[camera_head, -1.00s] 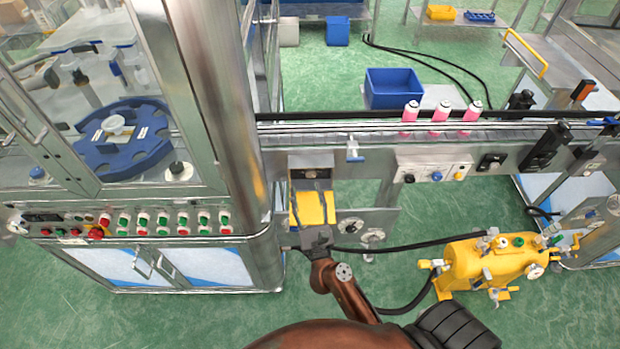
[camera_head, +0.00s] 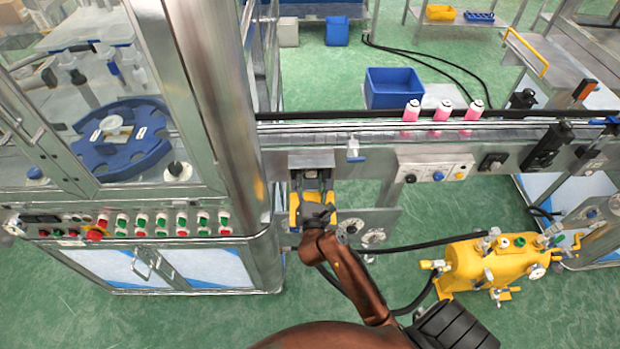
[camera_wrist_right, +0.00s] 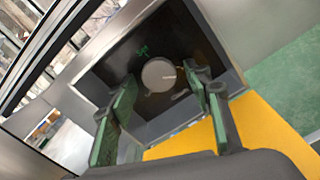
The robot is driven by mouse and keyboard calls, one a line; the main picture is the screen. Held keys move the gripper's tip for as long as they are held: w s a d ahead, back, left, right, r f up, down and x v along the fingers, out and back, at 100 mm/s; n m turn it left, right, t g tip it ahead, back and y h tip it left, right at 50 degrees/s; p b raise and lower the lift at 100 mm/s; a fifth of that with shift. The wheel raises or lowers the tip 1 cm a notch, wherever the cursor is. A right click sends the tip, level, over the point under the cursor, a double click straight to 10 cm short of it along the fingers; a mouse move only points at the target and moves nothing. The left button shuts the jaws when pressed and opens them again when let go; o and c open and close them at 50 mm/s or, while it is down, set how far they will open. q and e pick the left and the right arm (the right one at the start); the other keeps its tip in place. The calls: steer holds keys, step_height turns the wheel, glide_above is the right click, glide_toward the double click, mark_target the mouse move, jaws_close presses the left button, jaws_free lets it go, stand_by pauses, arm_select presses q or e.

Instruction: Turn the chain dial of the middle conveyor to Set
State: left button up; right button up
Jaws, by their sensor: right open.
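The chain dial (camera_wrist_right: 159,75) is a round grey knob on a dark recessed panel (camera_wrist_right: 185,42) in the right wrist view. A thin light line marks its right side, and a small green symbol is printed above left of it. My right gripper (camera_wrist_right: 163,92) is open, with its fingers on either side of the knob in that picture. I cannot tell whether they touch it. In the head view my right gripper (camera_head: 317,190) is in front of the control box (camera_head: 311,160) below the conveyor (camera_head: 375,138), hiding the dial. My left gripper is out of view.
A yellow panel (camera_wrist_right: 265,125) lies just below the dial box. Several pink cans, including one (camera_head: 411,113), stand on the conveyor. A control panel (camera_head: 435,172) is to the right. The machine cabinet (camera_head: 215,90) stands close on the left. A yellow tank (camera_head: 490,265) sits on the floor.

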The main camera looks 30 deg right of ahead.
steer(key=shift+c, duration=0.2)
